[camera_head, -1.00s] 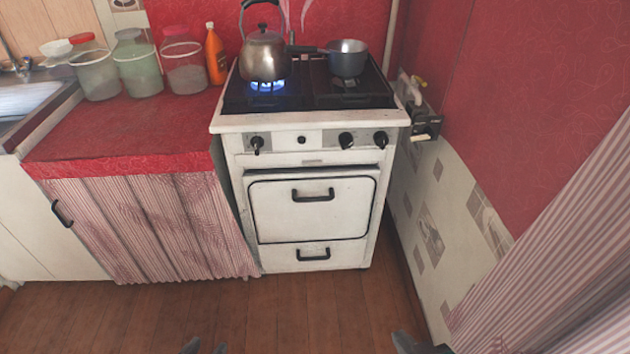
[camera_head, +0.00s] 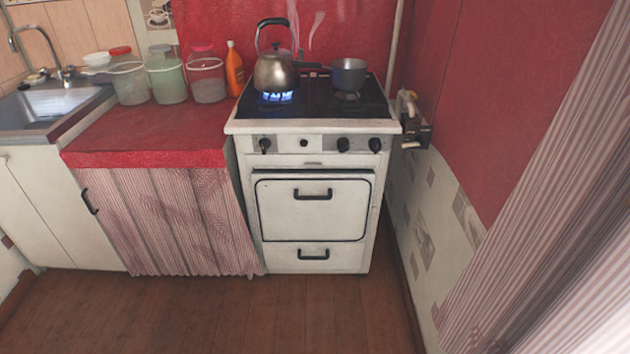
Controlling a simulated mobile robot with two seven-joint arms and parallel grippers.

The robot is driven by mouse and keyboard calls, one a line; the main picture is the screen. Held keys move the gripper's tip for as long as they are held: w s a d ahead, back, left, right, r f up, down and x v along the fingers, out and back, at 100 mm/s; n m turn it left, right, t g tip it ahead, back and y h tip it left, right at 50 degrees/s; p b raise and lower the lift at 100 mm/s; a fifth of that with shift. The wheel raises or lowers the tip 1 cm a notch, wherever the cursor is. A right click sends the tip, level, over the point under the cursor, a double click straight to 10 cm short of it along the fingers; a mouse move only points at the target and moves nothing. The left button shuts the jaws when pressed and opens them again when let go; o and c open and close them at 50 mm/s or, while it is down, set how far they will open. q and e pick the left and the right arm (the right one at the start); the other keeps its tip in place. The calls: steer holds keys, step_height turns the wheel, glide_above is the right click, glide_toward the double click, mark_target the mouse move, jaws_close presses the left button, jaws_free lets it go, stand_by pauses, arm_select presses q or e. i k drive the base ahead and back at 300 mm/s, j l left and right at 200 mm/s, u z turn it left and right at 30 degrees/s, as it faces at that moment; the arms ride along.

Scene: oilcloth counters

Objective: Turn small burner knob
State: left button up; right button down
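A white stove (camera_head: 312,255) stands ahead of me against the red wall. I cannot tell which knob serves the small burner. A blue flame (camera_head: 276,97) burns under the metal kettle (camera_head: 275,71) on the left. A dark saucepan (camera_head: 348,74) stands on the right with no flame visible under it. Neither gripper is in view now.
A red counter (camera_head: 150,135) with several jars and an orange bottle (camera_head: 234,70) is left of the stove. A sink (camera_head: 45,106) is farther left. A wall and striped curtain (camera_head: 545,220) close off the right. The wooden floor (camera_head: 240,310) in front is clear.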

mark_target(375, 144)
steer(key=i+j, duration=0.1)
steer(key=i, duration=1.05)
steer(key=l+z, duration=0.05)
